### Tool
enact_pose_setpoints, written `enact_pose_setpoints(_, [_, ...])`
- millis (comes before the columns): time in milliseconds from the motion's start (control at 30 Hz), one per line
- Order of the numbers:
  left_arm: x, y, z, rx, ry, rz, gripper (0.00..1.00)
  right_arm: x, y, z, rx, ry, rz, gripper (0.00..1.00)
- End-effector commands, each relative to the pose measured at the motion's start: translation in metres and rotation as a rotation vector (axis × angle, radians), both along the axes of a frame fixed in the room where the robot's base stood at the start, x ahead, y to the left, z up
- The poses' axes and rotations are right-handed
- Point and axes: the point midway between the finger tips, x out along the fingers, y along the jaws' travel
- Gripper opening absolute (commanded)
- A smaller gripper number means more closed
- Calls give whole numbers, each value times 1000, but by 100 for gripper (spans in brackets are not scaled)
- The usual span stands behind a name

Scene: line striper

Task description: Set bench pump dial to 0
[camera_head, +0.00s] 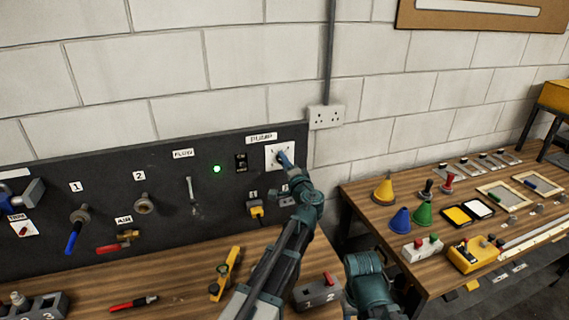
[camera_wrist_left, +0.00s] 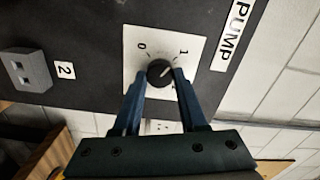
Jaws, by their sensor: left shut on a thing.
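The pump dial is a black round knob (camera_wrist_left: 159,73) on a white plate (camera_head: 271,163) under the PUMP label (camera_head: 262,138), at the right end of the dark panel. In the left wrist view its plate is marked 0 and 1, and a further mark is partly hidden by a finger. The knob's white pointer line appears to point toward the 1 side, away from 0. My left gripper (camera_head: 283,156) is shut on the knob, one blue finger on each side. My right gripper is not in view.
Left of the dial are a black switch (camera_head: 241,162) and a lit green lamp (camera_head: 217,169). Below are a yellow plug (camera_head: 256,209) and a grey socket block (camera_wrist_left: 25,70). A wall socket (camera_head: 326,117) is to the right. Tools lie on the wooden bench (camera_head: 180,285) below.

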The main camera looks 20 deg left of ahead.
Motion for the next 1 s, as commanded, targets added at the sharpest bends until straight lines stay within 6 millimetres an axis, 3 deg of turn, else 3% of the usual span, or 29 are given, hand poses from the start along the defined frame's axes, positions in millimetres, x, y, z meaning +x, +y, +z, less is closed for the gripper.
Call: enact_pose_setpoints(1000, [-2,1,0,-798,-535,2,0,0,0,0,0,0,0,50])
